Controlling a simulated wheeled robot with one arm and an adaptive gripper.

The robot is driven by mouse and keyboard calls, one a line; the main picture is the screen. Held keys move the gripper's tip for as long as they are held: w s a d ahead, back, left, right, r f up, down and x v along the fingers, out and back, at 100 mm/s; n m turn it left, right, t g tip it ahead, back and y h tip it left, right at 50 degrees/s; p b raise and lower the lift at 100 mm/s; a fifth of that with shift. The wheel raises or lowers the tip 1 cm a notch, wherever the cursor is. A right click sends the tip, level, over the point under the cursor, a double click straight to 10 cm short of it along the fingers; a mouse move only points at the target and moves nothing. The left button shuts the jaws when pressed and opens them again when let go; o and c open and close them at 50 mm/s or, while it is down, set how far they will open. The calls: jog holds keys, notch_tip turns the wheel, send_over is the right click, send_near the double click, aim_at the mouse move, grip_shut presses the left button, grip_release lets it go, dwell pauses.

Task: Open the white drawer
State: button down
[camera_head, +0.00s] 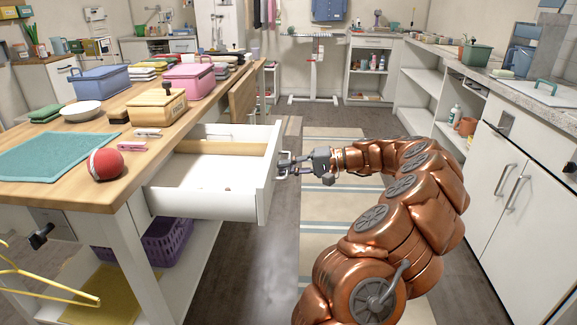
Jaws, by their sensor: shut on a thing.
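The white drawer (228,205) is in the side of the wooden-topped table at the left. It stands pulled well out, and its inside shows, mostly bare with a small thing on its floor. Its front panel faces right and carries a metal handle (284,166). My gripper (297,165) is at this handle, shut on it. My copper arm reaches in from the lower right. The fingertips are small in the view and partly merge with the handle.
A red ball (105,164) lies near the table's front edge, beside a teal cloth (58,154). A wooden box (157,107) stands behind the drawer. White cabinets (502,190) line the right side. A striped rug (325,225) covers the floor between.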

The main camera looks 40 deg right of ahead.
jog(key=shift+s+d, duration=0.1)
dwell(0.3)
jog(key=c, duration=1.2)
grip_release()
jog(key=v, duration=1.2)
